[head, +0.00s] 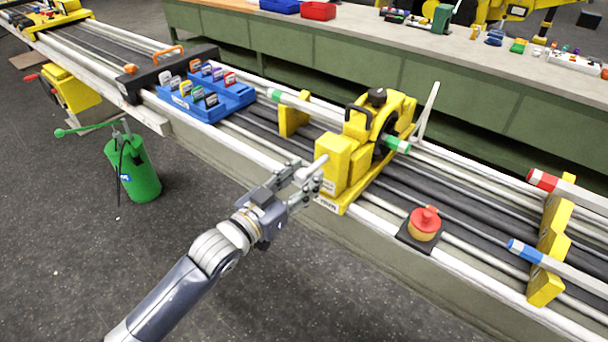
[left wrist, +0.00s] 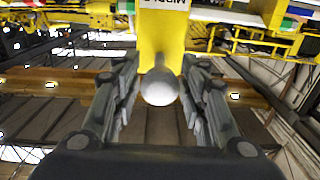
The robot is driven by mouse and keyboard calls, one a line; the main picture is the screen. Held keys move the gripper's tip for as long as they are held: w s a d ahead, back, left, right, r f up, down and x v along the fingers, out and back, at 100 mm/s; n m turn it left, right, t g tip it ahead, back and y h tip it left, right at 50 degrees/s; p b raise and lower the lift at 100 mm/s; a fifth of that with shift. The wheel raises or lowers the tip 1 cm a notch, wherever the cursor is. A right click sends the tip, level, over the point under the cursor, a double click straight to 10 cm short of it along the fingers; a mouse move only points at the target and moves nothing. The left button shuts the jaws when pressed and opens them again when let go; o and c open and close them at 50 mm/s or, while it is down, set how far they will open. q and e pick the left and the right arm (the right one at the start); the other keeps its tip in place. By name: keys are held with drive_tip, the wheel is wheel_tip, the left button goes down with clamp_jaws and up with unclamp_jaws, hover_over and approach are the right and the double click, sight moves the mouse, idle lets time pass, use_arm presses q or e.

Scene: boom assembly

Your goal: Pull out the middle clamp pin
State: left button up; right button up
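The middle clamp (head: 337,160) is a yellow block on the rails, and it shows in the left wrist view with part of a "MIDDLE" label (left wrist: 165,4). Its pin (head: 319,164) sticks out of the block's near face. In the left wrist view the pin's round grey knob (left wrist: 160,87) points at the camera. My left gripper (head: 305,178) is open in front of the block, and its fingers (left wrist: 160,95) stand on either side of the knob with gaps showing. The pin's inner end is hidden in the block. My right gripper is not in view.
A red button on an orange base (head: 424,224) sits right of the clamp. A blue tray (head: 207,98) of small labelled items lies left on the rails. Yellow supports (head: 551,245) hold tubes at right. A green canister (head: 133,168) stands on the floor, with open floor around my arm.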

use_arm(q)
drive_tip(key=shift+s+a+r, duration=0.1)
drive_tip(key=shift+a, duration=0.05)
drive_tip(key=v, duration=1.2)
idle(0.4)
